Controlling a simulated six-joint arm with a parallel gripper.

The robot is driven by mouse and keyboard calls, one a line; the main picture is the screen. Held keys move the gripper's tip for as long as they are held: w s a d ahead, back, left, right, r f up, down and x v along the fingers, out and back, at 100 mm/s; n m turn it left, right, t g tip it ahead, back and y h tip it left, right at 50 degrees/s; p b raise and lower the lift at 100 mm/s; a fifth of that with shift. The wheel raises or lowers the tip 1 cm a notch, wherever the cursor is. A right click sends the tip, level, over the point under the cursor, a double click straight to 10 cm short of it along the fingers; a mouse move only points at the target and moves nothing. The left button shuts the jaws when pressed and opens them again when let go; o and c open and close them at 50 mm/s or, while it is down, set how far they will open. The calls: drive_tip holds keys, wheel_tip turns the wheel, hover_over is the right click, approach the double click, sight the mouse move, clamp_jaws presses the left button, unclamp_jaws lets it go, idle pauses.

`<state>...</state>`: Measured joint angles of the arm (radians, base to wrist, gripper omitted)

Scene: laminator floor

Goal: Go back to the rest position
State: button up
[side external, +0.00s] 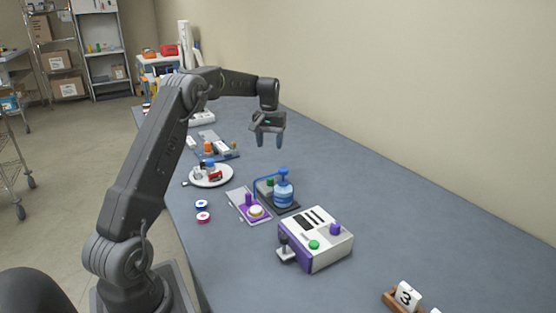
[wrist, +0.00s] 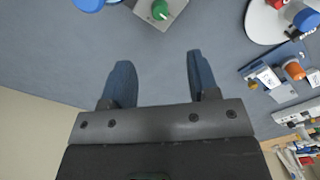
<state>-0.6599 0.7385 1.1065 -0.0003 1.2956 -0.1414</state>
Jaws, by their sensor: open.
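My gripper (side external: 266,141) hangs above the grey-blue bench (side external: 400,215) with its fingers pointing down. In the wrist view my gripper (wrist: 160,80) has its two fingers apart, with only bare bench between them. It is open and holds nothing. Below and nearer the camera in the side view is a blue bottle-like part (side external: 283,192) on a dark base. A green knob (wrist: 159,9) on a grey block shows at the top of the wrist view, clear of the fingers.
A white and purple machine (side external: 322,240) stands nearer the camera. A number block (side external: 406,295) sits at the front. The right of the bench is clear to the wall.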

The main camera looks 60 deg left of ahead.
drive_tip(key=s+d+r+m+t, duration=0.1)
drive_tip(key=s+d+r, duration=0.25)
drive_tip(key=d, duration=0.35)
drive_tip(key=s+d+r+m+t+y, duration=0.1)
drive_tip(key=s+d+r+m, duration=0.1)
drive_tip(key=d+r, duration=0.4)
drive_tip(key=s+d+r+m+t, duration=0.1)
drive_tip(key=s+d+r, duration=0.15)
drive_tip(key=d, duration=0.55)
drive_tip(key=s+d+f+m+t, duration=0.1)
drive_tip(key=s+d+m, duration=0.1)
drive_tip(key=s+d, duration=0.5)
drive_tip(key=s+d+f+m+t+h, duration=0.1)
drive_tip(key=s+d+f+m, duration=0.1)
drive_tip(key=s+d, duration=0.5)
drive_tip(key=s+m, duration=0.1)
drive_tip(key=s, duration=0.3)
drive_tip(key=shift+s+f+t, duration=0.15)
drive_tip(key=shift+f+t, duration=0.05)
drive_tip(key=shift+t, duration=0.1)
